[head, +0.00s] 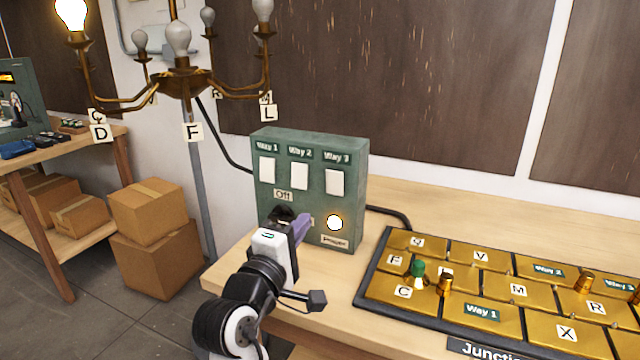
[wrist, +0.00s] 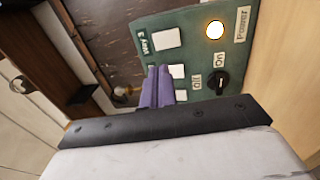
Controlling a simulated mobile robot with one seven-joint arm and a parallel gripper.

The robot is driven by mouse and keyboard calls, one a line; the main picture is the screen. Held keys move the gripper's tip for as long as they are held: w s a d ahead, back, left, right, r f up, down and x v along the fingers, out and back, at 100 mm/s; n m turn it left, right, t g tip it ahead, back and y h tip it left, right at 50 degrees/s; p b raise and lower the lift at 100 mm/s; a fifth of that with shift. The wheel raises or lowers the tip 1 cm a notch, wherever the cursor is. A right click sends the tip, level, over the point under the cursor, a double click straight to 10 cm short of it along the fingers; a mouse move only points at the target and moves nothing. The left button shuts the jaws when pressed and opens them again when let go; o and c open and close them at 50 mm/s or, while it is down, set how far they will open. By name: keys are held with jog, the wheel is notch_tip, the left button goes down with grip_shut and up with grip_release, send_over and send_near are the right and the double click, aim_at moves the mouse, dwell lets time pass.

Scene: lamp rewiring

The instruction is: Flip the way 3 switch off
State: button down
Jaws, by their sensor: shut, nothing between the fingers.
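A green switch box (head: 312,182) stands on the bench with three white rocker switches labelled Way 1, Way 2 and Way 3. The Way 3 switch (head: 335,182) is at the right; it also shows in the wrist view (wrist: 166,38), where the box appears turned sideways. I cannot tell which way its rocker is set. My gripper (head: 302,225) is in front of the box's lower half, below the Way 3 switch, its purple fingers shut and empty. The fingers (wrist: 158,86) also show in the wrist view. They partly hide the other switches there.
A black rotary knob (wrist: 222,84) sits between On and Off labels, beside a lit power lamp (head: 335,223). One chandelier bulb (head: 72,12) glows. A brass junction board (head: 490,290) with terminals lies to the right. Cardboard boxes (head: 150,235) stand at the left.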

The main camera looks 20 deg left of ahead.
aim_at(336, 177)
jog(key=shift+w, duration=0.1)
jog(key=w+p, duration=0.1)
jog(key=w, duration=0.3)
jog(key=w+r+p, duration=0.1)
jog(key=w, duration=0.4)
jog(key=w+p, duration=0.1)
jog(key=w, duration=0.3)
jog(key=shift+w+d+r+p, duration=0.25)
jog(key=shift+w+r+p, duration=0.05)
jog(key=shift+w+r, duration=0.1)
jog(key=shift+r+p, duration=0.15)
jog(key=shift+p, duration=0.15)
jog(key=shift+w+r+p, duration=0.1)
jog(key=shift+r+p, duration=0.05)
jog(key=shift+p, duration=0.3)
jog(key=shift+f, duration=0.2)
